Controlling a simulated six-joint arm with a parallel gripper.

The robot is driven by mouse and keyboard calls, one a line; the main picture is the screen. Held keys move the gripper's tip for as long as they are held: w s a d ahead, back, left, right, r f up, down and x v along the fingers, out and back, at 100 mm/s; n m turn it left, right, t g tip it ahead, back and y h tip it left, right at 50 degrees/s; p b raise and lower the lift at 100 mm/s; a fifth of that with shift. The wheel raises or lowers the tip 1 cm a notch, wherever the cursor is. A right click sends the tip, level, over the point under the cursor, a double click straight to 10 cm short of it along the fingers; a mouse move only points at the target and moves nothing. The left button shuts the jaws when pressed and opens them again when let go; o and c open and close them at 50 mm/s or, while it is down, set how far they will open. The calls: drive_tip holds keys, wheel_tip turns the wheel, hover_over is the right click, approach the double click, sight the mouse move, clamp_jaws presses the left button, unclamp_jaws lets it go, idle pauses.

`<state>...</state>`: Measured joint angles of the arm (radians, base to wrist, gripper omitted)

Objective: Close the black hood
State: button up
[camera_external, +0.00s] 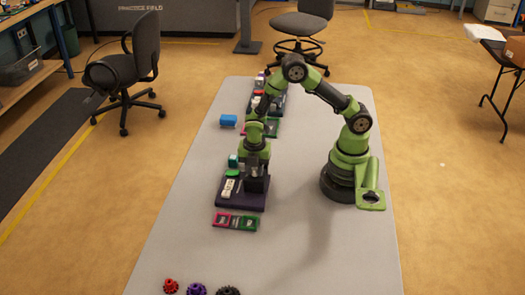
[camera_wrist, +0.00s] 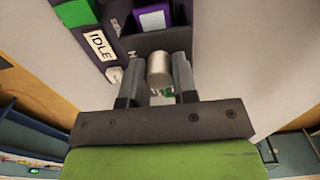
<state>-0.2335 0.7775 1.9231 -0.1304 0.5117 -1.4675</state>
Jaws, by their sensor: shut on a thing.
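My gripper (camera_external: 257,168) points down over a dark purple base (camera_external: 235,203) on the grey table. In the wrist view its two fingers (camera_wrist: 158,72) are shut on a short silver cylinder, which looks like a knob or handle. A black hood-like part (camera_wrist: 172,40) lies just beyond the fingers, around a white and purple block (camera_wrist: 152,20). In the outside view a black box shape (camera_external: 257,184) sits right under the gripper. The fingers hide part of it, and I cannot tell how far the hood is open.
A white "IDLE" label (camera_wrist: 99,44) and a green block (camera_wrist: 75,12) are beside the hood. A pink and green panel (camera_external: 235,221) lies in front of the base. The table's front middle is clear.

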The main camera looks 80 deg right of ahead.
drive_tip(key=shift+d, duration=1.45)
drive_tip(key=o, duration=0.5)
drive_tip(key=shift+r, duration=3)
